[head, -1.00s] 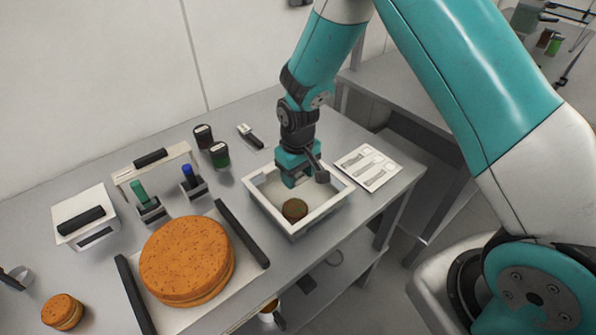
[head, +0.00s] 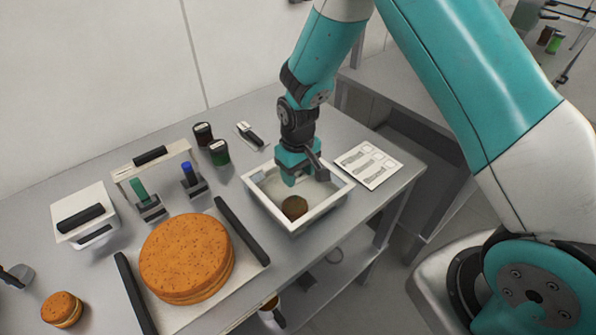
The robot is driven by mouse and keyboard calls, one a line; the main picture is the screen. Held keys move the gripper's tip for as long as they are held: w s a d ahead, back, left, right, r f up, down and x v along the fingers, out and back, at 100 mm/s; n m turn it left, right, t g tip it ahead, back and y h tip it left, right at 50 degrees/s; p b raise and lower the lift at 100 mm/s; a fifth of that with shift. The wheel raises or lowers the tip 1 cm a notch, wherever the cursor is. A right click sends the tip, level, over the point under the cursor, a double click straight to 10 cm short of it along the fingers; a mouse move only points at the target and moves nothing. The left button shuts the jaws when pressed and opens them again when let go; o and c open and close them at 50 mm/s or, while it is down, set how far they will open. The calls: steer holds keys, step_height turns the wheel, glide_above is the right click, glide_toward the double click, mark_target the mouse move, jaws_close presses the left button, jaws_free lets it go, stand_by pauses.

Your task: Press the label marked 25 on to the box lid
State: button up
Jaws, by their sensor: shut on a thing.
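My gripper (head: 291,179) points down into an open white bin (head: 338,197), close to its far wall. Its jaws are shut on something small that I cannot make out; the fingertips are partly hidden. A white sheet with printed grey strips (head: 369,165) lies flat on the table to the right of the bin. The print is too small to read, so I cannot pick out a 25. A white box with a black handle on its lid (head: 83,214) stands at the far left, well away from my gripper.
A brown-topped round thing (head: 295,208) sits in the bin. A large orange-brown cake (head: 186,258) lies on a black-handled tray. A rack with green and blue handled tools (head: 152,160), two dark jars (head: 219,153) and a brush-like tool (head: 249,135) stand behind.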

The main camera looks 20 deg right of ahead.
steer(key=shift+f+b, duration=0.3)
steer(key=shift+f, duration=0.15)
steer(key=o, duration=1.1)
steer(key=shift+r, duration=0.1)
steer(key=shift+r+p, duration=2.6)
steer(key=shift+r, duration=0.9)
steer(key=shift+f, duration=0.1)
